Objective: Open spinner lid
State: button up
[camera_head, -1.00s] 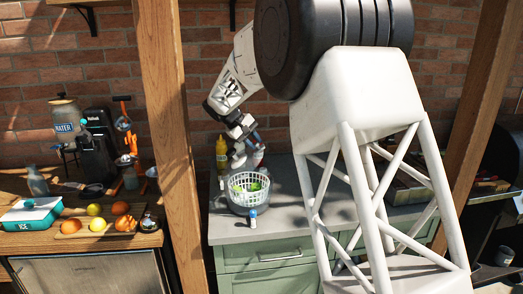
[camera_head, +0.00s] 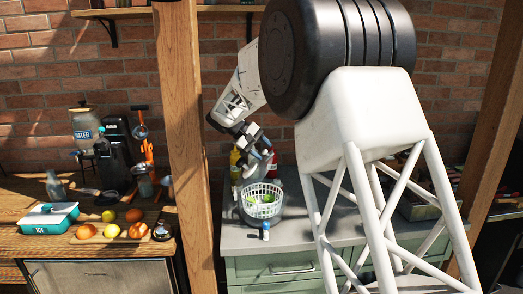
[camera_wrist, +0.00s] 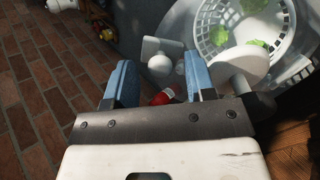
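The salad spinner's white slatted basket (camera_head: 262,199) stands on the grey counter with green leaves inside. Its top is uncovered. The basket also shows at the upper right of the wrist view (camera_wrist: 210,30). A pale upright piece (camera_head: 245,180), perhaps the raised lid, is behind the basket, partly hidden by my arm. In the wrist view, a white disc-like part (camera_wrist: 246,63) and a white piece with a round knob (camera_wrist: 158,60) lie beyond my fingers; I cannot tell whether they are lid parts. My gripper (camera_wrist: 158,70) is open, its blue fingers apart, just behind and above the basket (camera_head: 266,152).
A yellow bottle (camera_head: 234,160) and a red item (camera_head: 276,170) stand close behind the spinner. A small blue-and-white bottle (camera_head: 265,231) stands in front. A wooden post (camera_head: 186,140) is to the left. The counter front (camera_head: 290,240) has bare room.

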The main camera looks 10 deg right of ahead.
jog(key=shift+r, duration=0.15)
jog(key=shift+r, duration=1.45)
jog(key=shift+s+r, duration=0.2)
jog(key=shift+s, duration=0.1)
jog(key=s+d+r, duration=0.1)
jog(key=s, duration=1.4)
jog(key=shift+s+d+r, duration=0.15)
jog(key=shift+d+r, duration=0.05)
jog(key=shift+d, duration=0.1)
